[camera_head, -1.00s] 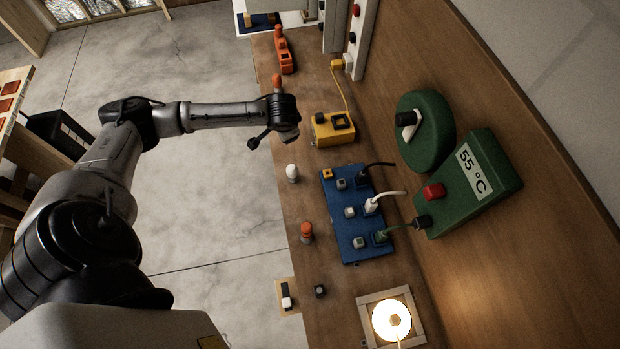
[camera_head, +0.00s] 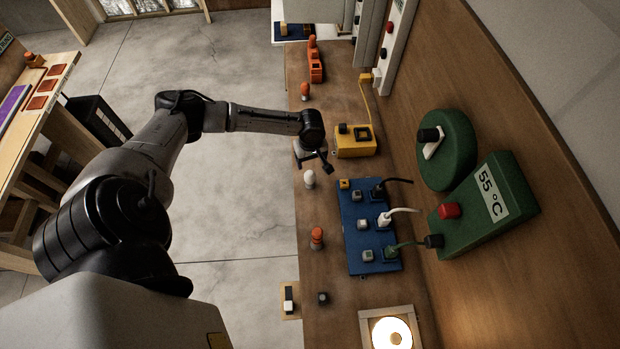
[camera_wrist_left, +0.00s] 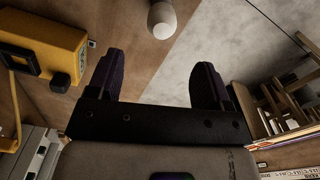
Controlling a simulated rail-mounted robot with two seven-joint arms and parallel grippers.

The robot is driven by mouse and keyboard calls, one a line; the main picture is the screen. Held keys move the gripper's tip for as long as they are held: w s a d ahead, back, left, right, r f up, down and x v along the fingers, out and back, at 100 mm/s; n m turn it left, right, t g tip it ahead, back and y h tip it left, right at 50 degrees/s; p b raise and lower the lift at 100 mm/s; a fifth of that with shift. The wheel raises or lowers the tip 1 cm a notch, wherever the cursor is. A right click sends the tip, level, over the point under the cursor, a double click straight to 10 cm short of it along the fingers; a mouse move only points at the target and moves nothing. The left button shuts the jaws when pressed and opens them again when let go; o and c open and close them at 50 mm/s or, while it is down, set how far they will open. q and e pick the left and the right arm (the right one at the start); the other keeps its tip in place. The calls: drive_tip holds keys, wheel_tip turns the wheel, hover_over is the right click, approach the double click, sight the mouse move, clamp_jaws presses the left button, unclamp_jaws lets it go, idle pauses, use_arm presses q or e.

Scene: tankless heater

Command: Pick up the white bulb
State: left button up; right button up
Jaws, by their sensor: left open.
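The white bulb (camera_head: 309,179) stands near the left edge of the wooden bench, between two orange bulbs. It also shows at the top middle of the left wrist view (camera_wrist_left: 162,20), beyond the fingertips and between their lines. My left gripper (camera_head: 318,158) is just above it in the head view, apart from the bulb. In the left wrist view its two dark fingers (camera_wrist_left: 155,75) are spread wide with nothing between them. My right gripper does not show.
A yellow box (camera_head: 355,147) is close to the left gripper. A blue panel (camera_head: 350,225) with plugs and cables stands right of the bulb. Orange bulbs (camera_head: 317,237) (camera_head: 305,91) stand along the same edge. A green heater (camera_head: 485,205) is farther right. A lit lamp (camera_head: 392,334) is at the bottom.

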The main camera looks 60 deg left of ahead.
sight(310, 177)
use_arm(q)
wheel_tip(310, 177, down, 12)
drive_tip(key=shift+s+r+b, duration=0.1)
drive_tip(key=shift+b, duration=0.2)
idle(0.4)
drive_tip(key=c, duration=1.2)
